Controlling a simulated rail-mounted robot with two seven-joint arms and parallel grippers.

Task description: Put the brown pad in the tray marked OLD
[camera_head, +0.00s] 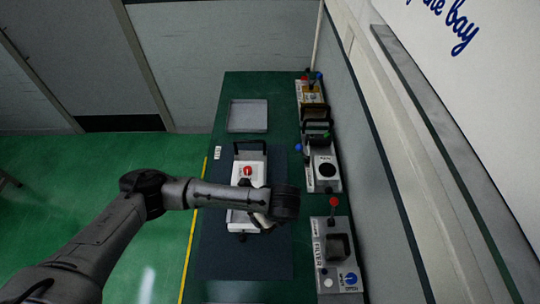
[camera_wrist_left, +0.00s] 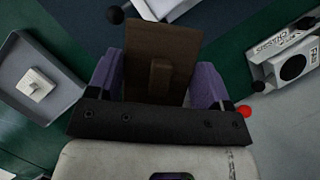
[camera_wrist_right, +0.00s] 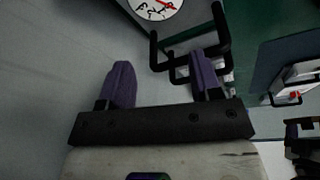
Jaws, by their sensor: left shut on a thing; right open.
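My left gripper (camera_wrist_left: 157,80) is shut on the brown pad (camera_wrist_left: 135,60), a flat brown plate with a raised bar, held between its purple fingers. In the head view my left arm reaches over the table to the white unit with a red button (camera_head: 248,171); the pad is not distinguishable there. A grey tray (camera_head: 248,116) lies empty at the table's far end. The left wrist view shows a grey tray (camera_wrist_left: 15,65) with a small white block inside; I cannot read an OLD mark. My right gripper (camera_wrist_right: 160,80) is open and empty, outside the head view.
Several labelled devices with knobs, such as the grey one with a red ball lever (camera_head: 333,250), line the table's right side by the wall. A dark mat (camera_head: 250,265) covers the middle. A small label (camera_head: 217,153) lies left. Black bars and a clock (camera_wrist_right: 155,6) show in the right wrist view.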

